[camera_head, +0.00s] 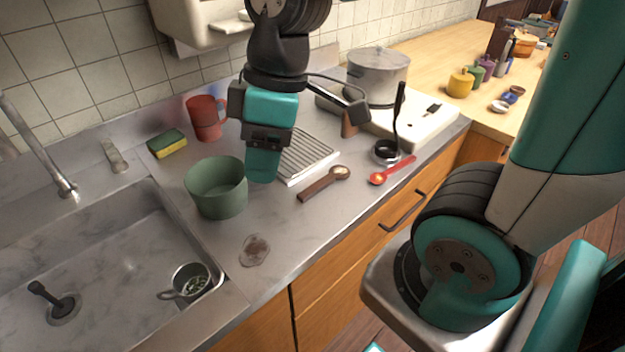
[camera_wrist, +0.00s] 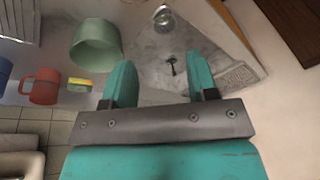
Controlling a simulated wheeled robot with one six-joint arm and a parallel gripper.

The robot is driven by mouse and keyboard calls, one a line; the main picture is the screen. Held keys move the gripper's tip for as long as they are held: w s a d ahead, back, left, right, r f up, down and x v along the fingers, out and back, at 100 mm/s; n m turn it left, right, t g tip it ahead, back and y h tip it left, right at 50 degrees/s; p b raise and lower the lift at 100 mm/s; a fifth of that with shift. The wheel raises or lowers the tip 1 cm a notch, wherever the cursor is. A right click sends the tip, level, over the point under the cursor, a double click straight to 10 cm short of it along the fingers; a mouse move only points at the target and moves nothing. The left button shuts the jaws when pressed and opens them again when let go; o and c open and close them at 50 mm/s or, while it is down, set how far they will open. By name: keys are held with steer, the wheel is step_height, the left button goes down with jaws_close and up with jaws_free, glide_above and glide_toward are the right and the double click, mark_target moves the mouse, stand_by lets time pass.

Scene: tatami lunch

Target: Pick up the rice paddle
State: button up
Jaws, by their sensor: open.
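A brown wooden utensil (camera_head: 325,183) with a pale rounded end lies flat on the grey counter, right of centre in the head view; it looks most like the rice paddle, but I cannot be sure. It does not show in the wrist view. My gripper (camera_head: 263,165) hangs above the counter between the green pot and the rack, left of this utensil and apart from it. In the wrist view my gripper (camera_wrist: 162,82) has its two teal fingers wide apart with nothing between them.
A green pot (camera_head: 217,188) stands left of my gripper, also seen in the wrist view (camera_wrist: 96,46). A dish rack (camera_head: 304,154), red spoon (camera_head: 392,171), black-handled ladle (camera_head: 398,125), red mug (camera_head: 205,118) and sponge (camera_head: 167,143) are nearby. The sink (camera_head: 100,245) is left.

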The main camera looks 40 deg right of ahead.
steer(key=w+d+f+n+h, duration=0.2)
steer(key=w+d+n, duration=0.1)
steer(key=w+d, duration=0.4)
steer(key=n+h, duration=0.1)
steer(key=n, duration=0.4)
glide_above(319, 183)
steer(key=shift+g, duration=0.3)
steer(key=f, duration=1.5)
steer(key=shift+a+f, duration=0.2)
steer(key=shift+f, duration=0.05)
steer(key=shift+d+f, duration=0.15)
steer(key=shift+f, duration=2.55)
jaws_close()
steer(key=shift+r, duration=0.1)
